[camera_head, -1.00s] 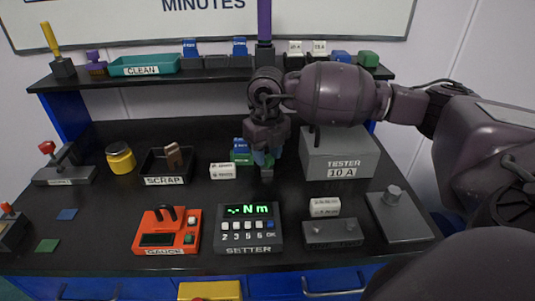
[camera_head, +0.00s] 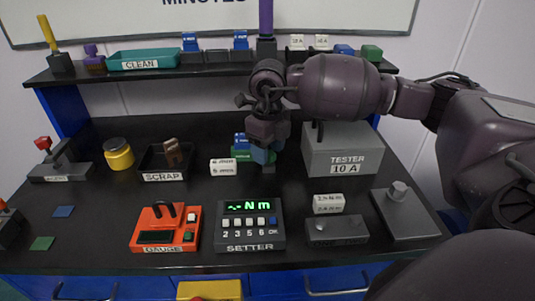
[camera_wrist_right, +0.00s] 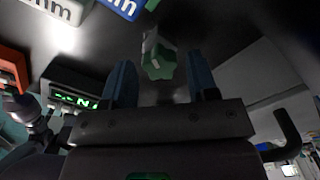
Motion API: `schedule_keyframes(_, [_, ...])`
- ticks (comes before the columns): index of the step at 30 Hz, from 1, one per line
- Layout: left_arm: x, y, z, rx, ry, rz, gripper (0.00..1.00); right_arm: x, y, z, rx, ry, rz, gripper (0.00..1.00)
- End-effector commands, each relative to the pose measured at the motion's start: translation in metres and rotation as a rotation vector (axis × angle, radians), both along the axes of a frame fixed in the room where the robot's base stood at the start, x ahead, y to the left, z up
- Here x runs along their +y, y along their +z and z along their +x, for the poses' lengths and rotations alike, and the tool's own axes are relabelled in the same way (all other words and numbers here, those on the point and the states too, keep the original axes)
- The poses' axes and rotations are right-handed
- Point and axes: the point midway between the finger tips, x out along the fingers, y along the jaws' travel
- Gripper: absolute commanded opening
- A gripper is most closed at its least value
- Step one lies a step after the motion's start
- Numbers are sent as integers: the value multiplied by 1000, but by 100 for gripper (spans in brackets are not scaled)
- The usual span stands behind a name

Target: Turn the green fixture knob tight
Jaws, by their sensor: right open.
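The green knob (camera_wrist_right: 159,64) shows in the right wrist view as a lobed green piece with a paler grey-green side. It lies ahead of my right gripper (camera_wrist_right: 161,82), between the lines of its two blue fingers, which are spread apart. I see no finger touching it. In the head view my right gripper (camera_head: 263,155) points down over the middle of the dark bench, left of the tester. It hides most of what is beneath it there, and I cannot make out the knob clearly. My left gripper is not in view.
The grey tester (camera_head: 347,162) stands close to the right of my gripper. Blue and green blocks (camera_head: 241,153) and a white label block (camera_head: 222,167) are close to its left. The setter (camera_head: 250,227) and orange gauge (camera_head: 166,229) are in front.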

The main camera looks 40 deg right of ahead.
Motion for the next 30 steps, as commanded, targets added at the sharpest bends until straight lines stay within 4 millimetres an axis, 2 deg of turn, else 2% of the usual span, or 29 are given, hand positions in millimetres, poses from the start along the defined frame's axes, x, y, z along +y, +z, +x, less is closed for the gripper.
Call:
schedule_keyframes(8, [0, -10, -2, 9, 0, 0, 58, 0, -1, 0, 0, 129, -1, 53])
schedule_keyframes(16, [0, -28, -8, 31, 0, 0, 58, 0, -2, 0, 2, 397, -1, 53])
schedule_keyframes(23, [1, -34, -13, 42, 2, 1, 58, 0, 0, 0, 0, 492, 1, 53])
schedule_keyframes(30, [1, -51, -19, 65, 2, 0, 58, 0, -3, 1, 2, 728, 0, 53])
